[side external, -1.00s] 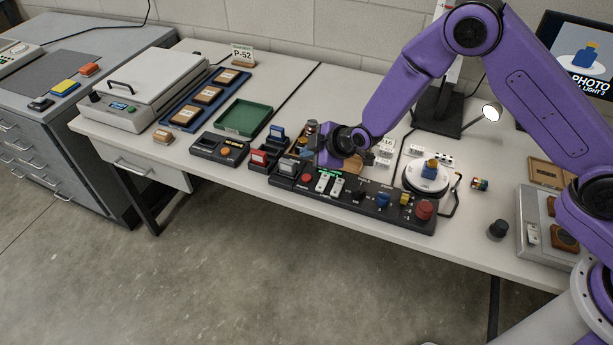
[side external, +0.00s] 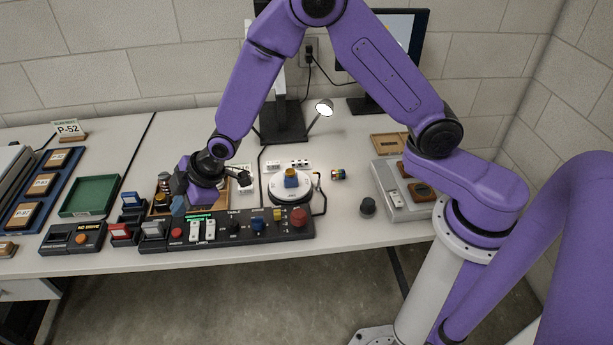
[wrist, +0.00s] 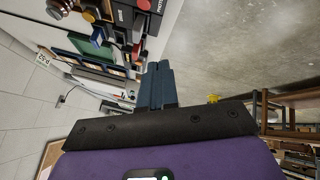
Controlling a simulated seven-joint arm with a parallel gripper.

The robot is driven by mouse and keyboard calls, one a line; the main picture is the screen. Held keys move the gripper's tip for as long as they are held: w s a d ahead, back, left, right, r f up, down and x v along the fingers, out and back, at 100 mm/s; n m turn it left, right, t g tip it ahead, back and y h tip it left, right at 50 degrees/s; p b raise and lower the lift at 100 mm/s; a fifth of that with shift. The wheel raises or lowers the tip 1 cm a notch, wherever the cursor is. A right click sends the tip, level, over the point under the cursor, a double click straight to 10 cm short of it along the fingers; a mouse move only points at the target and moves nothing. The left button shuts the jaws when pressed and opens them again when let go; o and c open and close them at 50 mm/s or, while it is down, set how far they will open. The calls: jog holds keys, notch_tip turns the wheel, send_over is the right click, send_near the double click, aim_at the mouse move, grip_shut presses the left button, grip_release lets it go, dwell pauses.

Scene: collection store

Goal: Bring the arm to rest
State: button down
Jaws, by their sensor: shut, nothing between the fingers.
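My purple arm reaches in from the right, its elbow high, in the side external view. My gripper (side external: 178,206) hangs over the left part of the black control panel (side external: 268,226), near its red button (side external: 176,233). The blue-grey fingers also show in the wrist view (wrist: 157,84), closed together with nothing between them. I cannot tell how far the fingertips are above the panel. The wooden tray (side external: 160,209) behind is partly hidden by the gripper. The wrist view looks sideways across the table and floor.
A white turntable (side external: 288,197) carries a blue and yellow object. A lamp (side external: 323,108) and monitor stand behind. A grey case (side external: 402,202) and dark knob (side external: 367,206) are at right.

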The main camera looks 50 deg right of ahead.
jog(key=s+d+r+g, duration=0.1)
jog(key=s+d+r, duration=0.15)
jog(key=s, duration=0.25)
jog(key=s+d+r+g+h, duration=0.1)
jog(key=s+d+r, duration=0.15)
jog(key=s, duration=0.25)
jog(key=s+d+r+g, duration=0.1)
jog(key=s+d+r, duration=0.15)
jog(key=s, duration=0.35)
jog(key=s+d+r+m+g+h, duration=0.1)
jog(key=s+d+r, duration=0.4)
jog(key=s+d, duration=1.1)
jog(key=shift+s+g+h, duration=0.5)
jog(key=shift+g+h, duration=0.3)
jog(key=shift+h, duration=0.3)
jog(key=shift+d+r, duration=0.1)
